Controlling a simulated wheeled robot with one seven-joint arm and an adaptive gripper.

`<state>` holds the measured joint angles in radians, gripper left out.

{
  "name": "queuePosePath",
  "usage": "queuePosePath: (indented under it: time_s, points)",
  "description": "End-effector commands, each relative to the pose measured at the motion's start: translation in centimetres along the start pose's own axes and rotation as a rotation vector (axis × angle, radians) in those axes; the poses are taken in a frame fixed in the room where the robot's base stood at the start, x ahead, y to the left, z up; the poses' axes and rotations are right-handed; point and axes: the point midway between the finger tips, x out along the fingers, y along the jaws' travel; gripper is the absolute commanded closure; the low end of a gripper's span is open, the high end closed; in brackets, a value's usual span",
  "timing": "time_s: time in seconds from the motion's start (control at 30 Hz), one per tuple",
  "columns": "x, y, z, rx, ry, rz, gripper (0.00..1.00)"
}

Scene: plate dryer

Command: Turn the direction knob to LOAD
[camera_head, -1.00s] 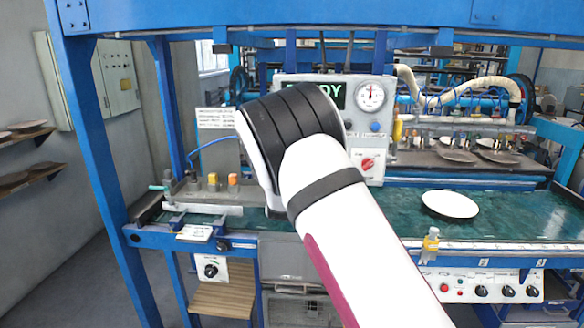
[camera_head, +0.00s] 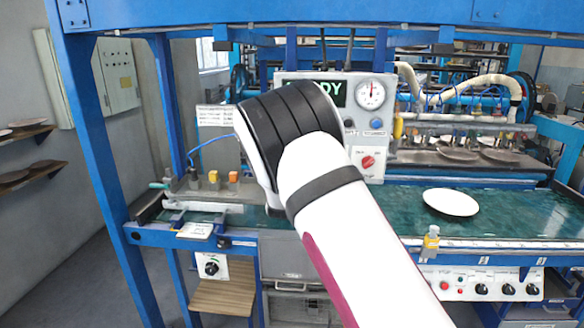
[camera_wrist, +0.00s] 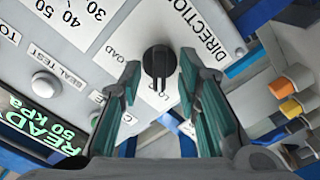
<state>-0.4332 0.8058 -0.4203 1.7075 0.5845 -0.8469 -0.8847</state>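The black direction knob (camera_wrist: 159,60) is on a white panel in the wrist view, beside the word DIRECTION (camera_wrist: 197,40). Its grip bar looks roughly upright in the picture. A partly covered label ending in OAD (camera_wrist: 107,50) lies to its left, and another partly hidden label lies below it. My gripper (camera_wrist: 160,70) is open, with one teal-padded finger on each side of the knob. I cannot tell whether either finger touches it. In the head view my arm hides the gripper and the direction knob.
The wrist view shows a green READY 50 kPa display (camera_wrist: 40,125) and a seal test button (camera_wrist: 46,84). In the head view a red knob (camera_head: 367,161) and gauge (camera_head: 370,95) sit on the panel. A white plate (camera_head: 451,202) lies on the green belt (camera_head: 515,215).

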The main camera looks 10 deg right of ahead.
Motion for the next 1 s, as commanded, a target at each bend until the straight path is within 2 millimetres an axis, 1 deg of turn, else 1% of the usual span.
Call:
queuePosePath:
  time_s: [0.07, 0.17, 0.27, 0.5, 0.63, 0.8, 1.0]
  points:
    - [-0.4, 0.0, 0.0, 0.0, 0.0, -0.001, 0.69]
    - [-1.6, -0.1, -0.1, 0.0, 0.0, -0.003, 0.69]
    - [-3.4, -0.1, -0.1, 0.001, 0.0, -0.003, 0.69]
    - [-8.4, -0.1, -0.1, 0.0, 0.0, -0.003, 0.69]
    - [-10.3, -0.1, 0.0, -0.001, 0.0, -0.003, 0.69]
    - [-11.7, 0.0, 0.0, 0.0, 0.0, 0.0, 0.69]
    - [-12.0, -0.1, 0.0, 0.0, -0.001, -0.001, 0.69]
